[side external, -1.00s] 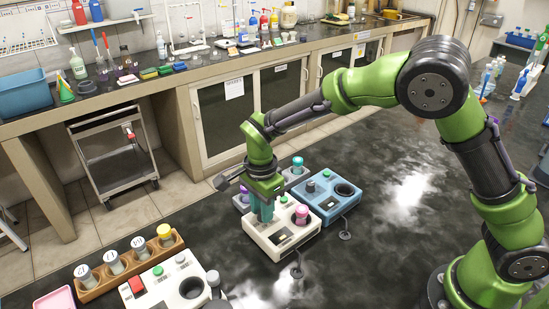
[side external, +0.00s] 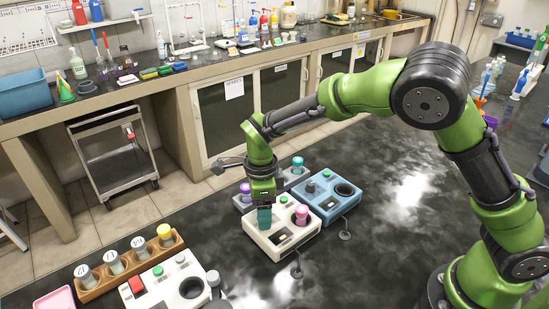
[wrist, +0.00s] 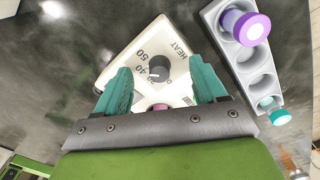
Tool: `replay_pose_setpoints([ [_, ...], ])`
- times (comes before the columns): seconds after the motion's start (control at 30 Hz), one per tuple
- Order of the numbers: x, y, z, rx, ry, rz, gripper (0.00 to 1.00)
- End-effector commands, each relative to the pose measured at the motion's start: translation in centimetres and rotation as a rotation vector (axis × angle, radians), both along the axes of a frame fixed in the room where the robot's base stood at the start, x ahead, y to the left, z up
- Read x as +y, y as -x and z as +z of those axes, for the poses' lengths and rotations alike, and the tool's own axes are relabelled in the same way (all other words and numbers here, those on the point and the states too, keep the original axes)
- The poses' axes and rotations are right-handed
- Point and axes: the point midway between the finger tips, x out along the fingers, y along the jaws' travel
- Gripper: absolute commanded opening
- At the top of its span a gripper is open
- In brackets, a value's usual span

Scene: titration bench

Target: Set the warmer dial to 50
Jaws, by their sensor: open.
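The white warmer (side external: 270,240) stands on the dark bench. Its grey dial knob (wrist: 161,68) shows in the wrist view, with the printed numbers 40 and 50 and the word HEAT around it. A pale mark on the knob faces the number side, near 40, but its exact setting is hard to read. My gripper (side external: 264,222) is over the left part of this warmer and hides the dial in the side view. In the wrist view my gripper (wrist: 161,80) has its teal fingers wide apart, one on each side of the knob, apart from it.
A pink-topped vial (side external: 302,212) sits in the white warmer. A blue device (side external: 328,197) stands close behind. A grey rack (wrist: 252,68) holds purple-capped and teal-capped vials. A wooden rack (side external: 128,263) and another white device (side external: 170,285) stand at the front left.

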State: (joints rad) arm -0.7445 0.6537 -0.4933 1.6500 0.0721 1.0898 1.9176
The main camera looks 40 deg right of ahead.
Motion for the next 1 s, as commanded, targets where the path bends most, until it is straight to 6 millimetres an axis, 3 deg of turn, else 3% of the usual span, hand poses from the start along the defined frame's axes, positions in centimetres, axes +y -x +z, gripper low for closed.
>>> replay_pose_setpoints([
  [0.37,0.02,0.02,0.01,0.001,0.000,0.034,0.81],
  [1.0,-0.02,-0.01,0.04,0.000,-0.001,1.177,0.81],
])
